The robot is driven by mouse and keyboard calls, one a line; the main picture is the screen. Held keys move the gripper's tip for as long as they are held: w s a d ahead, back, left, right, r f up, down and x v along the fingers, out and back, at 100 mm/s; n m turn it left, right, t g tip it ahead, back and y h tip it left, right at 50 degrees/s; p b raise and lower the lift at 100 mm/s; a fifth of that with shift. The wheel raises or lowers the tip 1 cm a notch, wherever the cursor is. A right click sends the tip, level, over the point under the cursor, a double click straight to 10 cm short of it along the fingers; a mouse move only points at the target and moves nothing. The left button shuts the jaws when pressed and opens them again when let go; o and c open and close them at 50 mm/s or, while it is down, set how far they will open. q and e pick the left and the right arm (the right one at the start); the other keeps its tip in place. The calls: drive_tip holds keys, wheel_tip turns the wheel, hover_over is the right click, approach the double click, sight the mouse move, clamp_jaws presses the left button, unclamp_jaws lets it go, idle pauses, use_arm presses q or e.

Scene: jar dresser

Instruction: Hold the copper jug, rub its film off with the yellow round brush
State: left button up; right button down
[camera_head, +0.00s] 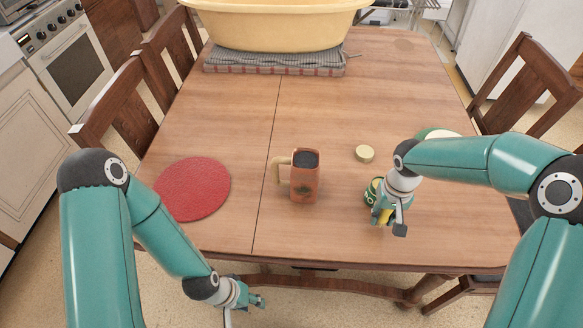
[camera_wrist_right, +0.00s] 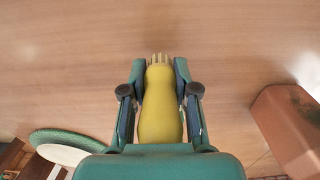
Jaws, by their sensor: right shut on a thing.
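The copper jug (camera_head: 306,182) stands upright on the table with its pale handle to the left. A dark greenish film patch (camera_head: 304,193) is low on its front. My right gripper (camera_head: 388,218) is right of the jug, apart from it. In the right wrist view, its fingers (camera_wrist_right: 160,98) are shut on the yellow brush (camera_wrist_right: 160,110), with pale bristles beyond the fingertips. The jug also shows at the right edge there (camera_wrist_right: 288,128). My left gripper (camera_head: 246,304) is empty and looks open, in front of the table's near edge.
A red round mat (camera_head: 193,189) lies left of the jug. A small pale lid (camera_head: 364,153) lies behind and right of it. A green container (camera_head: 372,190) is beside my right gripper. A yellow tub (camera_head: 275,25) stands on folded cloth (camera_head: 275,62) at the back.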

use_arm(q)
drive_tip(key=shift+w, duration=0.2)
use_arm(e)
drive_tip(key=shift+w+a+r, duration=0.1)
drive_tip(key=shift+w+a, duration=0.05)
drive_tip(key=shift+a, duration=0.05)
use_arm(q)
drive_tip(key=shift+d, duration=0.1)
use_arm(e)
drive_tip(key=shift+a+r, duration=0.1)
drive_tip(key=shift+r, duration=0.2)
wheel_tip(320, 180, up, 14)
drive_tip(key=p, duration=1.4)
drive_tip(key=shift+f, duration=0.25)
drive_tip(key=shift+r, duration=0.2)
use_arm(q)
wheel_tip(320, 180, up, 14)
drive_tip(key=shift+r, duration=0.2)
use_arm(e)
drive_tip(key=shift+r, duration=0.15)
use_arm(q)
drive_tip(key=shift+c, duration=0.4)
